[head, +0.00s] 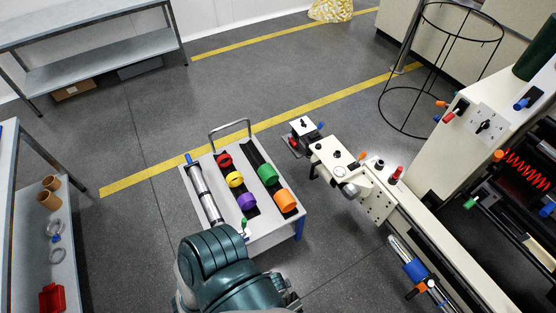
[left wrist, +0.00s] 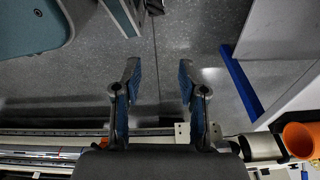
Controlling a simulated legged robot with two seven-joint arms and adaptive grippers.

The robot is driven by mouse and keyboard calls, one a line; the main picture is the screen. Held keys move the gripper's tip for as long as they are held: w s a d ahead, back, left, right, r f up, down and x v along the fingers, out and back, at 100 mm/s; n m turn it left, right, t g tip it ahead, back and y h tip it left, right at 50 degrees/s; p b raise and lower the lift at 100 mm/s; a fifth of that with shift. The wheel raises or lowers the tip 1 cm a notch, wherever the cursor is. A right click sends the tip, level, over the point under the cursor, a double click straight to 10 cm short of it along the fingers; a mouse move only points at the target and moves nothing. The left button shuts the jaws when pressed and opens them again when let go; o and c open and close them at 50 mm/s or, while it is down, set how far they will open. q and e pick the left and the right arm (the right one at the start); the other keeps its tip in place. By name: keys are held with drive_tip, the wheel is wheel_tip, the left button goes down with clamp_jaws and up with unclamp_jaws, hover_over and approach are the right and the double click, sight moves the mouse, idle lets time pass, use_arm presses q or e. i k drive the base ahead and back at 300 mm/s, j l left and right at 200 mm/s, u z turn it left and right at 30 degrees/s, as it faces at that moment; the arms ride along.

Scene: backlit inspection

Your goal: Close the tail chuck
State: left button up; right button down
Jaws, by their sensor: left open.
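A cream lathe-like machine (head: 400,205) runs along the right side of the head view. My right gripper is not in view.
A white cart (head: 270,237) carries a metal tube (head: 204,192) and several coloured rings, including a green one (head: 267,174). A red-tipped lever (head: 396,174) rises from the machine. A shelf stands at left. Floor between cart and machine is clear.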

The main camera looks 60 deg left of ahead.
sight(336, 166)
drive_tip(key=u, duration=1.45)
